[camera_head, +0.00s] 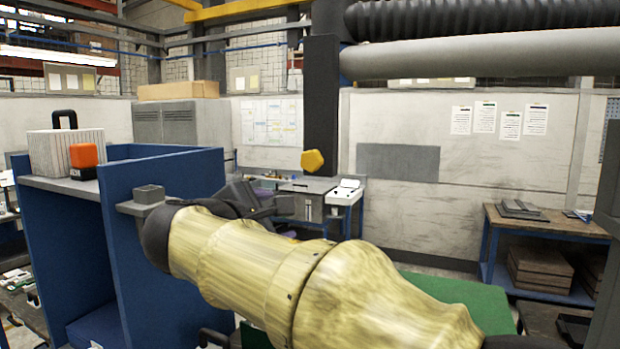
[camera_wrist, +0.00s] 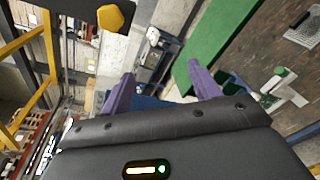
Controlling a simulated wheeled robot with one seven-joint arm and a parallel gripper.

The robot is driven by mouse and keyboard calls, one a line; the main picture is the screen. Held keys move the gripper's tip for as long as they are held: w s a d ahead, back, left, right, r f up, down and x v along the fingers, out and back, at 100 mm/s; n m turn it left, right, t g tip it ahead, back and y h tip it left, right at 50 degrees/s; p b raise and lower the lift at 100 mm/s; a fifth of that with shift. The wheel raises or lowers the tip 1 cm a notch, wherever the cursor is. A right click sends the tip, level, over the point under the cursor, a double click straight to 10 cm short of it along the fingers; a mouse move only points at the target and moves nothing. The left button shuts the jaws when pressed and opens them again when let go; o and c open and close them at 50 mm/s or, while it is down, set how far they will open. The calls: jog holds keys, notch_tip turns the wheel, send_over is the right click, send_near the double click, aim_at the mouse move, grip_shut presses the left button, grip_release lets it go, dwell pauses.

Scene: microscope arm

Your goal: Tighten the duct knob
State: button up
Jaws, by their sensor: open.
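The duct knob (camera_head: 312,160) is a yellow faceted knob at the lower end of a dark vertical post (camera_head: 321,105) in the head view. In the wrist view the knob (camera_wrist: 110,17) shows at the top left, on the dark end of the post. My gripper (camera_wrist: 160,88) is open, with two purple fingers spread apart and nothing between them. The knob is outside the fingers, beyond them and to the left in the wrist view. In the head view my arm hides much of the lower middle, and the gripper is small and partly hidden behind my wrist.
A blue cabinet (camera_head: 160,240) stands at left, with an orange block (camera_head: 84,156) and a ribbed white box on its shelf. A green surface (camera_head: 460,300) lies beyond my arm. A large pale pipe (camera_head: 480,54) runs overhead. A workbench (camera_head: 540,222) stands at right.

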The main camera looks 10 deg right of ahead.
aim_at(310, 161)
notch_tip(310, 161, up, 7)
jog(key=s+a+t+h, duration=0.1)
jog(key=s, duration=0.1)
jog(key=shift+r+t+h, duration=0.2)
jog(key=shift+t+h, duration=0.1)
jog(key=shift+h, duration=0.1)
jog(key=shift+w, duration=0.1)
jog(key=p+x, duration=0.7)
jog(key=x, duration=0.9)
jog(key=shift+w+d, duration=0.1)
jog(key=shift+w, duration=0.2)
jog(key=shift+w+d+f, duration=0.1)
jog(key=shift+w+d, duration=0.1)
jog(key=shift+w, duration=0.1)
